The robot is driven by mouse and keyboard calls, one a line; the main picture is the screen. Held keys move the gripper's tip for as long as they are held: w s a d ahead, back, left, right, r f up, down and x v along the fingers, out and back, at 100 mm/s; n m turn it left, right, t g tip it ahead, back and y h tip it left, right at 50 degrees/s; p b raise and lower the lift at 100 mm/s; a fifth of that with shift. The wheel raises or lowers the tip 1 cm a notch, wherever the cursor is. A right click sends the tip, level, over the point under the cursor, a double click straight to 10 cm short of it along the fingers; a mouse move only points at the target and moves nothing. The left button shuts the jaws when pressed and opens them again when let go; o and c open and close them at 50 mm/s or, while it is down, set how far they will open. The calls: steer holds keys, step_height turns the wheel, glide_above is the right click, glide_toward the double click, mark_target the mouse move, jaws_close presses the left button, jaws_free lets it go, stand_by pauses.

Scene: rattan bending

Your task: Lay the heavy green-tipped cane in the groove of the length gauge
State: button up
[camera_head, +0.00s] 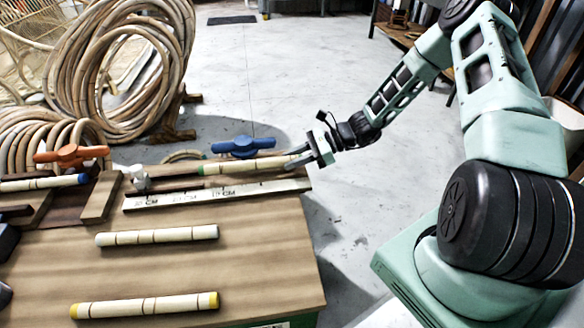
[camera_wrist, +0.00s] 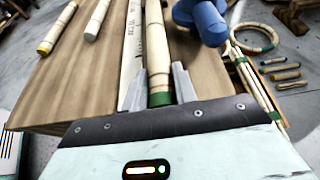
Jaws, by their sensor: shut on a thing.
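The green-tipped cane (camera_head: 248,166) is pale with dark rings and a green band at its left end. My gripper (camera_head: 318,154) is shut on its right end, beyond the right side of the bench. In the wrist view the cane (camera_wrist: 157,45) runs away from between my fingers (camera_wrist: 159,88), its near green end showing there. The length gauge (camera_head: 215,193), a long bar with ruler marks, lies on the bench just in front of the cane; its marked face (camera_wrist: 131,48) runs alongside on the left. Whether the cane touches the groove cannot be told.
A grey-tipped cane (camera_head: 157,236) and a yellow-tipped cane (camera_head: 145,306) lie on the bench (camera_head: 250,255) in front. A blue clamp (camera_head: 243,146) stands behind the held cane. A blue-tipped cane (camera_head: 45,183) lies at left near an orange clamp (camera_head: 70,155).

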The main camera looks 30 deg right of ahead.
steer(key=shift+f, duration=1)
steer(key=shift+f, duration=0.15)
steer(key=o, duration=1)
steer(key=shift+o, duration=0.2)
